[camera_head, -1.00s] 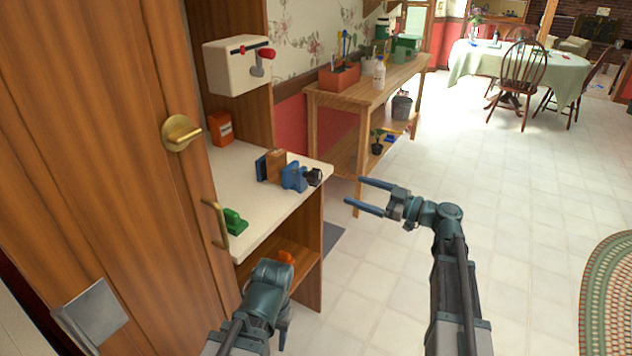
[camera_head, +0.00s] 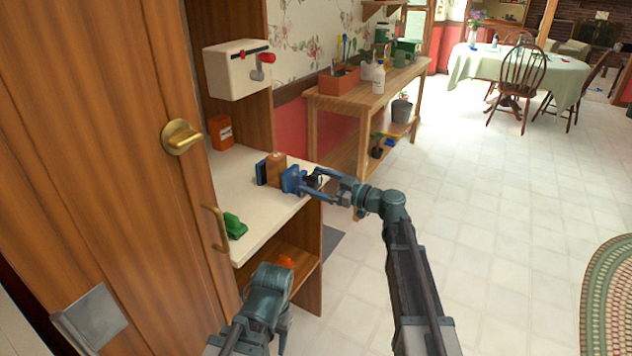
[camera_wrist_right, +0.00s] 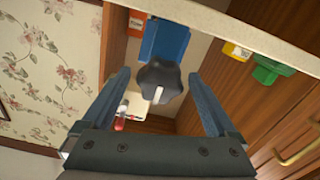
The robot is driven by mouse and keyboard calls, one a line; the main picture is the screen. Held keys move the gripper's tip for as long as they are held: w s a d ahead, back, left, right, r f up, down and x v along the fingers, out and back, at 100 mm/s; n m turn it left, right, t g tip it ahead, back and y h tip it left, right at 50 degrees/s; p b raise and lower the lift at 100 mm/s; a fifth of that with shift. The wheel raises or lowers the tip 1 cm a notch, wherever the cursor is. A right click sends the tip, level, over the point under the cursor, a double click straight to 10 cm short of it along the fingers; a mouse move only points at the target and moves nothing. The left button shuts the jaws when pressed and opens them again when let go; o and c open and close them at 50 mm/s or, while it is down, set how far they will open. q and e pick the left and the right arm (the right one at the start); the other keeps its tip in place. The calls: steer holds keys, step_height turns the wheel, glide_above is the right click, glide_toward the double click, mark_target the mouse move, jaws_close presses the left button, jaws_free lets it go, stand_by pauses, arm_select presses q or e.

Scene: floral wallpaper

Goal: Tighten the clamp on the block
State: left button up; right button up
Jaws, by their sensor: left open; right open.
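The blue clamp (camera_head: 291,181) stands on the cream counter near its right edge. A brown wooden block (camera_head: 275,168) sits between its blue jaws. The clamp's dark knob (camera_head: 313,181) faces right and shows in the right wrist view (camera_wrist_right: 159,82) with a pale line on it. My right gripper (camera_head: 318,182) is open, with its fingers at the two sides of the knob. In the wrist view there are gaps between the knob and both fingers (camera_wrist_right: 160,90). My left gripper (camera_head: 283,325) is low in front of the counter, pointing down, its fingers mostly hidden.
A green object (camera_head: 234,226) lies at the counter's front and an orange-red box (camera_head: 220,132) at its back. A wooden door with a brass knob (camera_head: 181,136) stands left. A wooden workbench (camera_head: 345,100) is behind.

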steer(key=c, duration=1.4)
steer(key=shift+o, duration=0.2)
steer(key=shift+m, duration=0.3)
